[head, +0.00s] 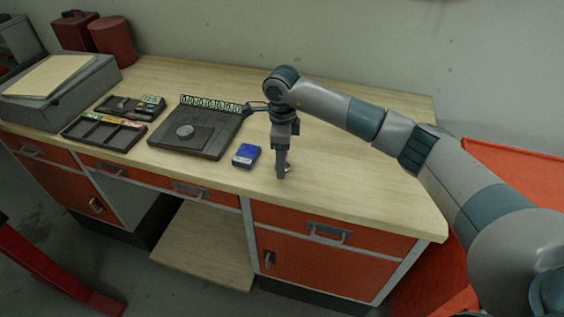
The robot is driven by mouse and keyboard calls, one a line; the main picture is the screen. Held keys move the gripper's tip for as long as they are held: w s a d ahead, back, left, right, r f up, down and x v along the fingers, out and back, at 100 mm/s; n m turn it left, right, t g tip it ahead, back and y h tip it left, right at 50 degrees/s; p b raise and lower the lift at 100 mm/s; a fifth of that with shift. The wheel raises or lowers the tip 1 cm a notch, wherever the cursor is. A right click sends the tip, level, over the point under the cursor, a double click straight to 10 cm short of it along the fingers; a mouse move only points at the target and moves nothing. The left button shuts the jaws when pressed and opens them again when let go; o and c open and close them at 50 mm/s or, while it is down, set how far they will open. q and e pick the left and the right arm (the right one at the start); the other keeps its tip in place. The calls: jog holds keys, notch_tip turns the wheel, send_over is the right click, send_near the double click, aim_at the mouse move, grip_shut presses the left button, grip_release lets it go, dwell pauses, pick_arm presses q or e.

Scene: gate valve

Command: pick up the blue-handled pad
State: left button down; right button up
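A small blue block (246,155), with a paler band along its front side, lies on the wooden bench top. It is the only plainly blue item on the bench; I cannot make out a separate handle or pad on it. My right gripper (282,172) points down just to the right of the blue block, apart from it in the picture. Its fingers are seen nearly edge-on, low by the bench top, so their opening and anything between them are unclear. My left gripper is not in view.
A dark flat case (163,143) with a round disc lies left of the block. Dark trays (97,143) and a grey box (30,108) stand further left. A red can (113,40) is at the back. The bench top (350,185) is clear to the right.

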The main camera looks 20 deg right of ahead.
dwell(0.3)
jog(key=c, duration=1.3)
jog(key=shift+o, duration=0.2)
jog(key=shift+r, duration=0.1)
jog(key=shift+r+b, duration=0.45)
jog(key=shift+b, duration=0.05)
jog(key=r, duration=0.1)
jog(key=r+b, duration=0.2)
jog(key=shift+s+d, duration=0.15)
jog(key=shift+d, duration=0.1)
jog(key=s+d+r+b, duration=0.4)
jog(key=s+d+r, duration=0.3)
jog(key=s, duration=0.1)
jog(key=shift+s, duration=0.35)
